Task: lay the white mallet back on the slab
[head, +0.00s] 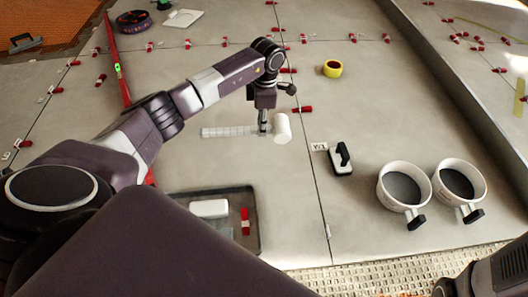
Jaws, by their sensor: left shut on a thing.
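The white mallet (282,129) has a thick cylindrical head and a pale ridged handle pointing left. My left gripper (263,128) points down and is shut on the mallet's handle close to the head. The mallet lies level, at or just above the grey slab (270,170); I cannot tell whether it touches. The fingertips are partly hidden against the handle. Only a dark part of my right arm shows in the lower right corner, and its fingertips are out of view.
A dark tray (255,240) with a white block and red clips is in front. A black-handled tool (341,158) and two white cups (404,186) (460,184) stand right. A yellow roll (332,69) and several red clips lie farther back.

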